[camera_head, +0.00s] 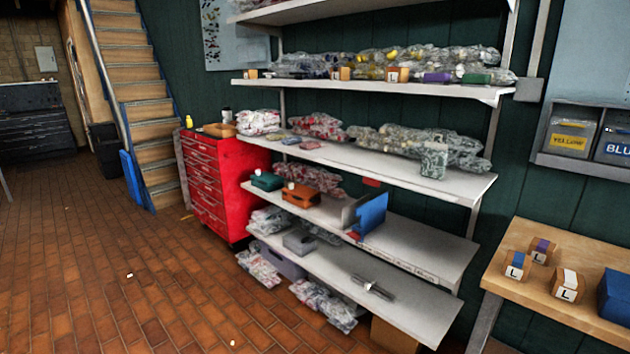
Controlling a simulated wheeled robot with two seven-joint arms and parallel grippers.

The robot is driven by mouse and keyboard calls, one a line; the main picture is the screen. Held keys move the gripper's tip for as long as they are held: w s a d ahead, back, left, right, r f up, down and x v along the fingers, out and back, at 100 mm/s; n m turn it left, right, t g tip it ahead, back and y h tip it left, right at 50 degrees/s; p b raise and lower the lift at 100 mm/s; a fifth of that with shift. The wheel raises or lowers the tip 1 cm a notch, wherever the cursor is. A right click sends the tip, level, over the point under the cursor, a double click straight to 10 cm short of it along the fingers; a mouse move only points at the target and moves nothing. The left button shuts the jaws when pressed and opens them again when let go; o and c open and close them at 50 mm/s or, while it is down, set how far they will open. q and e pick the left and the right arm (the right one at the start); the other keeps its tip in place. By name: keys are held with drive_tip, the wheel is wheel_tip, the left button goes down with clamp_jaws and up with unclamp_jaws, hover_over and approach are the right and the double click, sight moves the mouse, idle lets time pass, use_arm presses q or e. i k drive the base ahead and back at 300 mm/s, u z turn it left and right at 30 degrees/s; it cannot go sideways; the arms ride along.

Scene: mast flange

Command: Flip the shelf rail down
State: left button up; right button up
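A metal shelf unit with several white shelves stands against the dark green wall. I cannot tell for certain which part is the shelf rail. Neither of my grippers shows in the head view.
Bagged goods (400,62) fill the upper shelves. A red drawer cabinet (215,180) stands left; a wooden table (540,300) with small boxes stands right. The brick floor (110,270) is mostly clear.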

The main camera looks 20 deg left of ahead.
sight(371, 179)
drive_tip(key=u, duration=0.45)
drive_tip(key=i, duration=0.8)
drive_tip(key=z, duration=0.5)
drive_tip(key=i, duration=0.7)
drive_tip(key=z, duration=0.65)
